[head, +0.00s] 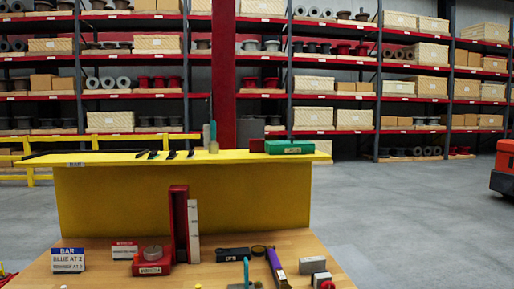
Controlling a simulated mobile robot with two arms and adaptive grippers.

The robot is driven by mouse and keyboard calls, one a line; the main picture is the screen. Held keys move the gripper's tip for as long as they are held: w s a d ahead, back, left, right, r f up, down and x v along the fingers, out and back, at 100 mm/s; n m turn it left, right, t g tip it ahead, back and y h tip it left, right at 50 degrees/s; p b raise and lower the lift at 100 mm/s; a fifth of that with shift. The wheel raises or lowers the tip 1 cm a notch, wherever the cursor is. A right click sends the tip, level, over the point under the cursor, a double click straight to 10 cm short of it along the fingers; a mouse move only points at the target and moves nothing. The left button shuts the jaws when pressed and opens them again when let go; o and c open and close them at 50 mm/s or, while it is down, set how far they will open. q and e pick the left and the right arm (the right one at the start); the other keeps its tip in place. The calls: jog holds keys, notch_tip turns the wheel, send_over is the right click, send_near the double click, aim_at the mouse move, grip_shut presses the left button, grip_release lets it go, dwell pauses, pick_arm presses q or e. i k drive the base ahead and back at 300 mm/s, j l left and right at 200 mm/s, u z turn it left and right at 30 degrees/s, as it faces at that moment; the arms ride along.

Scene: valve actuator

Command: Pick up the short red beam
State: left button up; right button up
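On the wooden table, a tall upright red piece (179,218) stands left of the middle. A light grey bar (193,231) stands upright against its right side. A low red block (152,264) with a label and a grey disc on top sits at its foot, and I cannot tell whether they are one part. A small red piece (327,284) shows at the bottom edge, partly cut off. Which of these is the short red beam is not clear. Neither of my grippers is in view.
A yellow shelf (100,158) stands behind the table, with a green labelled box (289,147) on it. A black block (233,254), purple bar (277,268) and grey blocks (312,265) lie to the right. A sign (69,260) stands at left.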

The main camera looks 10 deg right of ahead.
aim_at(255, 146)
jog(key=i+j+u, duration=0.15)
jog(key=i+u, duration=0.15)
jog(key=i, duration=0.3)
jog(key=i+u, duration=0.3)
jog(key=i, duration=0.3)
